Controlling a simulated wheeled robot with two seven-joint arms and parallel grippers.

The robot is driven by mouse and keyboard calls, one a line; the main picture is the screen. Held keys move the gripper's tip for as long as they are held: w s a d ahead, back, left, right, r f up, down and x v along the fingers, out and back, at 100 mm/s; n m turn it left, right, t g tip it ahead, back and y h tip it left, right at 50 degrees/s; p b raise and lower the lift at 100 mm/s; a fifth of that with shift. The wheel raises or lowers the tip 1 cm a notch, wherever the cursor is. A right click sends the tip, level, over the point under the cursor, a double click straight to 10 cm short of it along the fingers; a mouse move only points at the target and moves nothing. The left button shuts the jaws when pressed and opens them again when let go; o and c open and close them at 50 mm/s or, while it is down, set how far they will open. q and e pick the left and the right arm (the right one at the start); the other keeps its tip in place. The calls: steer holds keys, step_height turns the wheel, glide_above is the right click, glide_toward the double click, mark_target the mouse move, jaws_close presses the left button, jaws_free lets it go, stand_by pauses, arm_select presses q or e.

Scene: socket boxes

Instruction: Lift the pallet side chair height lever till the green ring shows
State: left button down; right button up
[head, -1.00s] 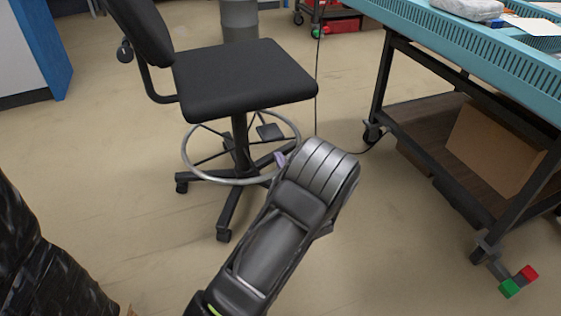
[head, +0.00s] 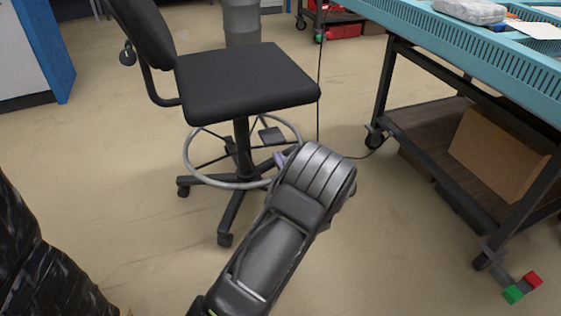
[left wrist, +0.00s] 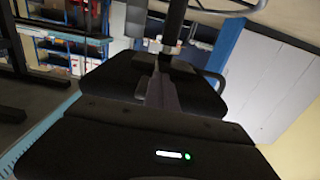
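The black chair (head: 245,82) stands upright, with a foot ring (head: 196,165) and a wheeled base. Its height lever and any green ring cannot be made out in the head view. My left arm reaches up toward the chair; a small purple-grey tip at the left gripper (head: 280,158) shows near the ring's right side, the rest hidden behind the arm. In the left wrist view, upside down, my left fingers (left wrist: 160,90) form a narrow grey wedge in front of the seat (left wrist: 110,78), pointing toward the chair column (left wrist: 173,22). A gap or grip cannot be made out. My right gripper is out of view.
A teal-topped bench (head: 500,62) with a lower shelf and wheels stands at the right. A black-wrapped load (head: 40,265) is at the lower left. The floor between chair and load is clear.

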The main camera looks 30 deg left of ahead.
mark_target(273, 138)
arm_select(q)
steer(key=shift+w+a+r, duration=0.45)
steer(key=shift+w+a, duration=0.1)
steer(key=shift+a, duration=0.25)
steer(key=shift+w+a+r, duration=0.5)
steer(key=shift+w+a, duration=0.1)
steer(key=shift+a, duration=0.25)
steer(key=shift+w+a+r, duration=0.45)
steer(key=shift+w+a, duration=0.1)
steer(key=shift+a, duration=0.25)
steer(key=shift+r+p, duration=1.65)
steer(key=shift+r, duration=0.3)
steer(key=shift+f, duration=0.15)
steer(key=shift+f+b, duration=1.25)
steer(key=shift+f, duration=0.25)
